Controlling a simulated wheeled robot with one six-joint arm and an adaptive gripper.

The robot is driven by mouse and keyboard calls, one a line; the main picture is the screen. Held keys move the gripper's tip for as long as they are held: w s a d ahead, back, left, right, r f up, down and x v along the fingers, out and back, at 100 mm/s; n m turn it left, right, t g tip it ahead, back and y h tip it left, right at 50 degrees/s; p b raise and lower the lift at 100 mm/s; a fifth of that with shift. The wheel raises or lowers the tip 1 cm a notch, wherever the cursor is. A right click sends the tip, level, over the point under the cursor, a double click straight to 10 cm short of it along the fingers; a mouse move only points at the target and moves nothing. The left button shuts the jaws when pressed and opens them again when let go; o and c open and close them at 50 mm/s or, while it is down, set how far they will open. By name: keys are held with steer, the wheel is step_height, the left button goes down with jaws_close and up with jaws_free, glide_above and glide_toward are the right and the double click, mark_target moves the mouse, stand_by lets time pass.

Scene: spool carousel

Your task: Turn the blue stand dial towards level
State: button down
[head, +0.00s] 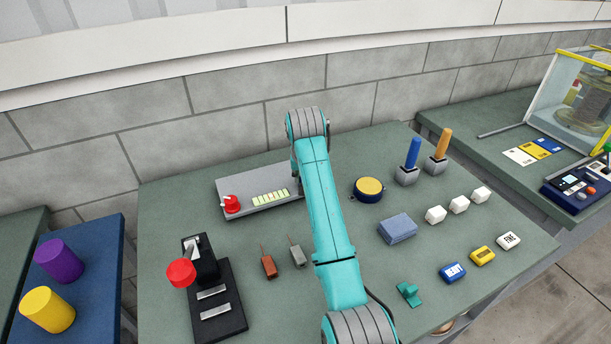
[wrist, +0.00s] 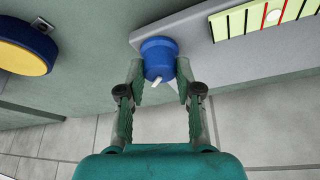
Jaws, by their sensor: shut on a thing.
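The blue stand dial (wrist: 158,56) shows at the end of a grey panel in the wrist view, with a white pointer on its near side. My gripper (wrist: 160,74) is shut on the dial, one finger on each side. In the head view the same panel (head: 235,190) carries the strip (head: 271,197) and a red knob (head: 231,204). The dial and my fingertips are hidden behind my arm there.
A yellow-topped round tin (head: 369,188) stands right of my arm. A blue-grey block (head: 397,229), white cubes and small labelled blocks lie farther right. A red-knobbed lever (head: 181,273) stands front left. Blue (head: 412,153) and orange handles rise at the back right.

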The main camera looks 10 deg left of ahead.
steer(key=c, duration=0.8)
jaws_free()
steer(key=shift+v, duration=5.95)
